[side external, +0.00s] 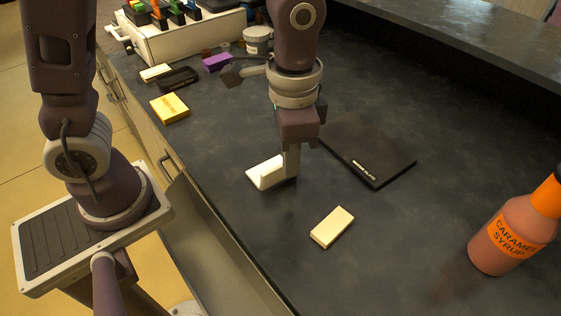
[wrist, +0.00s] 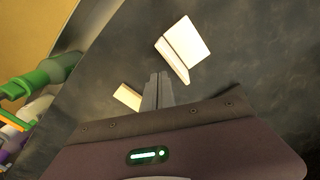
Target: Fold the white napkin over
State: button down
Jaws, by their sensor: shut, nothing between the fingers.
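The white napkin (side external: 257,173) lies on the dark counter with a narrow flap raised along one side and its larger panel flat. In the wrist view the napkin (wrist: 188,42) shows both panels, just beyond my fingertips. My gripper (side external: 290,176) points straight down beside the flap, low over the counter, and hides part of the napkin in the side view. Its fingers are together and hold nothing; they also show in the wrist view (wrist: 158,78). I cannot tell whether they touch the flap.
A cream block (side external: 332,227) lies nearer the side camera. A black slate (side external: 372,158) lies right of my gripper, and a caramel syrup bottle (side external: 510,235) stands at far right. A yellow box (side external: 169,108) and purple block (side external: 217,62) lie farther back. The counter between block and bottle is clear.

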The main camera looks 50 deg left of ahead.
jog(key=shift+f, duration=1.75)
jog(key=shift+w+a+r, duration=0.1)
jog(key=shift+a, duration=1.6)
jog(key=shift+w+a+r, duration=0.1)
jog(key=shift+a, duration=1.6)
jog(key=shift+f, duration=0.75)
notch_tip(320, 180, up, 7)
